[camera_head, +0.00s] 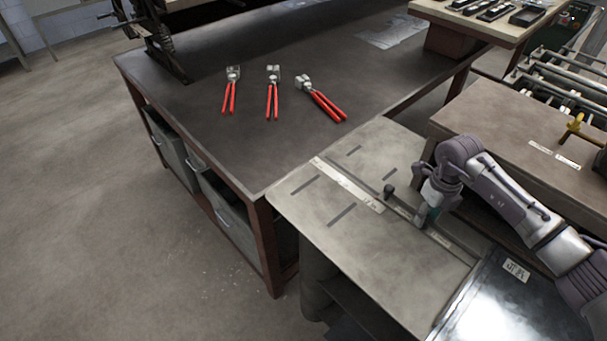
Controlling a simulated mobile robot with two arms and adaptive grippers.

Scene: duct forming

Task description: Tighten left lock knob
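A small dark knob (388,190) stands upright on the slotted grey metal plate (300,212), beside a labelled strip. I cannot tell for sure whether it is the left lock knob. My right gripper (423,214) comes in from the right and points down at the plate, just right of this knob and seemingly apart from it. The gripper's fingers are small and partly hidden by its own body, so I cannot tell whether they are open or shut, or on something. My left gripper is not in view.
A dark workbench (215,130) stands behind the plate, with three red-handled tools (272,95) on it. A brown-topped bench (500,122) with rollers and a yellow handle (573,127) is at the right. A shiny metal sheet (510,305) lies at front right. The left floor is clear.

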